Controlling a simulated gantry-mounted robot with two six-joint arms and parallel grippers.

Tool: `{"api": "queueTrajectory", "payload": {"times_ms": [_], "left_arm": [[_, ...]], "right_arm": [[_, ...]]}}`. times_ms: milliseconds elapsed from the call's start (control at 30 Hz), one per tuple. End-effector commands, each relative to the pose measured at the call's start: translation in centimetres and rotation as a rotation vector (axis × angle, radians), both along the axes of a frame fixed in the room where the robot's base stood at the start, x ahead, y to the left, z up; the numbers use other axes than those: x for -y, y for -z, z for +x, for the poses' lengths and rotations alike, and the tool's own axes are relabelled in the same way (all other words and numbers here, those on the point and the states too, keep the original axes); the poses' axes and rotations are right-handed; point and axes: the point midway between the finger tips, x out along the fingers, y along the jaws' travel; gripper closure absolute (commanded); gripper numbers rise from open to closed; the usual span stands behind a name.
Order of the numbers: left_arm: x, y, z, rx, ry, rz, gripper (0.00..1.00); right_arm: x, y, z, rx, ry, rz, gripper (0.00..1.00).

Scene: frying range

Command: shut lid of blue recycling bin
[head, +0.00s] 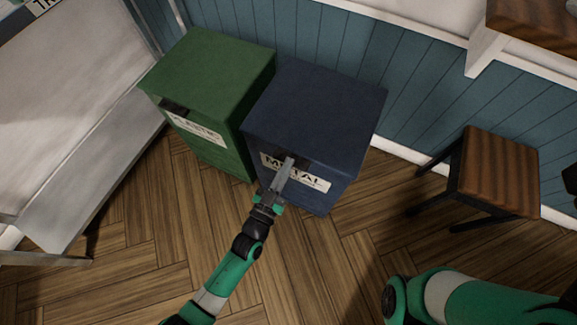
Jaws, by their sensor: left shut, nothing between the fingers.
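The blue recycling bin (345,160) stands against the wall with a white label reading METAL on its front. Its blue lid (317,100) lies flat on top and looks down. A dark slot or handle shows above the label, partly hidden by my gripper. My left gripper (287,168) is shut and empty, its fingertips in front of the label near that dark part. I cannot tell whether they touch the bin.
A green bin (210,75) labelled PLASTIC stands close on the left of the blue bin. A wooden stool (500,165) stands at the right. A grey metal unit (70,130) is at the left. The wooden floor (140,225) in front is clear.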

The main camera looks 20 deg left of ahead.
Motion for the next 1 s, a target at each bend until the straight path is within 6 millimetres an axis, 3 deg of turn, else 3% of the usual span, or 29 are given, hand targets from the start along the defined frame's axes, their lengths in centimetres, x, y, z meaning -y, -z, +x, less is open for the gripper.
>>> {"api": "queueTrajectory", "payload": {"times_ms": [33,367,467,667,800,1000], "left_arm": [[-0.1,2.8,-0.6,-0.068,0.006,0.011,1.0],[-0.2,2.5,-0.6,-0.068,0.004,0.008,1.0],[-0.2,1.3,-0.5,-0.06,0.004,0.007,1.0],[0.1,-4.1,-0.4,-0.017,0.003,0.0,1.0],[-0.3,-0.9,-3.3,-0.016,0.004,0.002,1.0],[-0.9,1.6,-6.7,-0.008,0.004,0.0,1.0]], "right_arm": [[0.0,0.3,0.0,0.0,0.0,0.0,0.0],[0.0,0.1,0.0,0.0,0.0,0.0,0.0],[0.0,-0.9,0.0,0.0,0.0,0.0,0.0],[0.0,-4.9,0.0,0.0,0.0,0.0,0.0],[0.0,-3.9,0.0,0.0,0.0,0.0,0.0],[0.0,-3.8,0.0,0.0,0.0,0.0,0.0]]}}
